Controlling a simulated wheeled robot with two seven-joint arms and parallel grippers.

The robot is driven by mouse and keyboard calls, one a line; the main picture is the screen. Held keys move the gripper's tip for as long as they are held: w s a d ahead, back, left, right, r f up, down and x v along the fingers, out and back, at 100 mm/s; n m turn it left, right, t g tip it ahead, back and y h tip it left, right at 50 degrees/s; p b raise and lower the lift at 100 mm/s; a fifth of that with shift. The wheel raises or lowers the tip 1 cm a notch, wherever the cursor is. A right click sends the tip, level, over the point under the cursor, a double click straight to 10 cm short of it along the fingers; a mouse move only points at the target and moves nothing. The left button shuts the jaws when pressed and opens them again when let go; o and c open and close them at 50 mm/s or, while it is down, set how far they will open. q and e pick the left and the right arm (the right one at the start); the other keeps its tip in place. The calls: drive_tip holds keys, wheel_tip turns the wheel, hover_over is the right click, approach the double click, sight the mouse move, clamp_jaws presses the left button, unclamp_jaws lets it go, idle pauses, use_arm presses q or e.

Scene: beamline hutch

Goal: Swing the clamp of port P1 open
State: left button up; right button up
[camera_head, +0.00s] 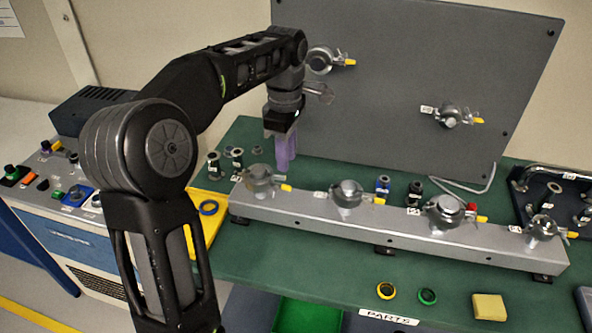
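A long grey manifold (392,226) on the green bench carries a row of clamped ports with yellow-tipped levers: a leftmost clamp (260,177), a second clamp (346,192), a third clamp (443,211) and a rightmost clamp (541,227). The small white labels are too small to read, so I cannot tell which is P1. My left gripper (281,152) points down with light purple fingers, just above and behind the leftmost clamp, apparently not touching it. Its fingers overlap in this view; I cannot tell whether they are open. My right gripper is out of view.
A dark upright panel (400,50) behind bears an upper-left clamp (320,60) and a right clamp (452,115). Small fittings (383,185) stand behind the manifold.

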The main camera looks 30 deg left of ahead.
sight(265, 186)
use_arm(q)
drive_tip(key=shift+s, duration=0.15)
drive_tip(key=shift+f+p, duration=0.45)
drive_tip(key=shift+f, duration=3.5)
drive_tip(key=shift+c, duration=0.5)
clamp_jaws()
